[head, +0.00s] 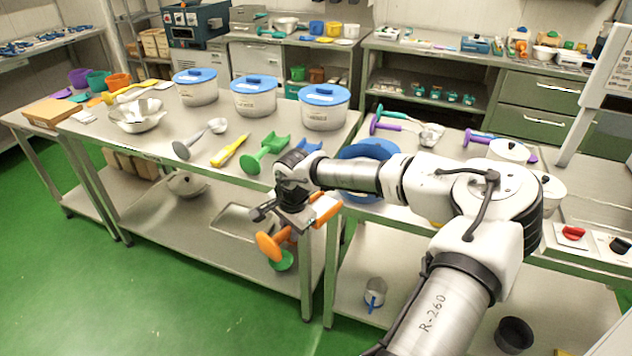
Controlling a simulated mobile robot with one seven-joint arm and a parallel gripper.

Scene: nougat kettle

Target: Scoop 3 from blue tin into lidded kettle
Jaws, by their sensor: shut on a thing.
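My gripper (294,222) hangs in front of the front edge of the left table. It is shut on an orange scoop (268,244), partly hidden by the gripper and wrist. A large blue round vessel (378,146), perhaps the blue tin, stands on the right table behind my arm, which hides much of it; its contents cannot be seen. Three white tins with blue lids (196,86) (254,96) (324,106) stand on the left table. A white lidded pot (508,151), perhaps the kettle, stands at the right behind my arm. Another white vessel (552,190) is partly hidden there.
Grey (189,146), yellow (230,149) and green (265,152) scoops lie near the left table's front edge, beside a metal bowl (137,115). Purple and teal tools (398,122) lie on the right table. Control switches (572,233) are at far right. The green floor at left is clear.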

